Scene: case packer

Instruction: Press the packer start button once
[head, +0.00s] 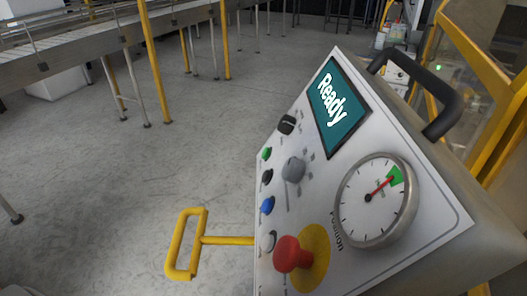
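The tilted control panel (345,200) of the packer fills the right half of the head view. A column of small buttons runs down its left edge: a green button (266,153), a black button (267,176), a blue button (267,205) and a white button (268,241). Their labels are too small to read, so I cannot confirm which one is start. The screen (338,105) reads "Ready". Neither gripper is in view, and nothing touches the buttons.
The panel also has a red mushroom button (291,254), a grey rotary knob (294,169), a round gauge (375,214) and a black handle (440,88). A yellow bar handle (187,244) sticks out left of it. Conveyors (110,30) stand behind open grey floor (180,160).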

